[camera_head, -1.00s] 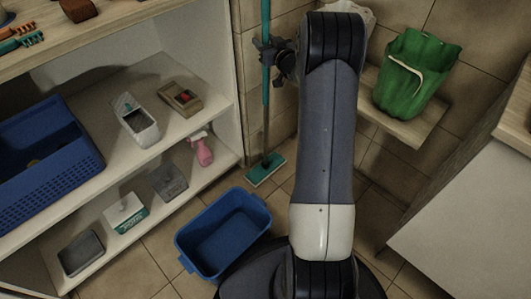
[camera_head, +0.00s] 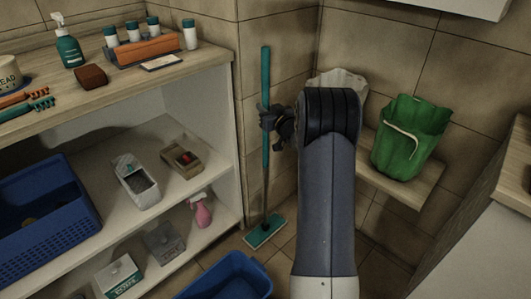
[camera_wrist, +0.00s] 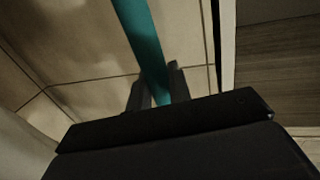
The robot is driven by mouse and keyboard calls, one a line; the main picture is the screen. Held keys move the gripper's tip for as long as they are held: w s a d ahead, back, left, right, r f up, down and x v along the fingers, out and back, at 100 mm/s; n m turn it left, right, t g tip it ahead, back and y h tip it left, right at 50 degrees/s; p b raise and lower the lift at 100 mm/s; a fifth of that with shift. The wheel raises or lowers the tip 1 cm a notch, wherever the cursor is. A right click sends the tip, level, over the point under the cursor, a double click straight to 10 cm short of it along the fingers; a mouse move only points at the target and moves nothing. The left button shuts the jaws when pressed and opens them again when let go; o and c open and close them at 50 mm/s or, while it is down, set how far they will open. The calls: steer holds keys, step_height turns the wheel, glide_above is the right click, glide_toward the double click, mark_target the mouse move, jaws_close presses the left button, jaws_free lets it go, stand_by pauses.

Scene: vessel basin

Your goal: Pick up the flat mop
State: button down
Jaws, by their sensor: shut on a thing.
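The flat mop has a teal pole and a flat teal head with a pale edge (camera_head: 265,232). It stands nearly upright in the corner, just right of the shelf unit. I cannot tell whether its head touches the floor. My gripper (camera_head: 268,120) is shut around the pole at about its middle, with pole showing above and below. In the wrist view, the teal pole (camera_wrist: 147,45) runs down between the two dark fingers (camera_wrist: 155,92). The lower pole is hidden there by my gripper body.
The shelf unit (camera_head: 240,150) stands close left of the mop, holding a pink spray bottle (camera_head: 200,212) and a blue basket (camera_head: 45,225). A blue basin (camera_head: 228,278) sits on the floor in front.

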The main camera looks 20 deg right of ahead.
mark_target(267, 99)
steer(key=shift+r+p, duration=0.7)
steer(key=shift+r, duration=0.95)
steer(key=shift+s+r, duration=0.2)
steer(key=shift+s, duration=0.1)
steer(key=s+d+p, duration=0.1)
steer(key=s+p, duration=0.1)
steer(key=s, duration=1.5)
steer(key=shift+s+d+p, duration=0.15)
steer(key=shift+d+p, duration=0.15)
steer(key=shift+p, duration=0.05)
steer(key=c, duration=1.8)
jaws_free()
jaws_close()
steer(key=shift+s, duration=0.1)
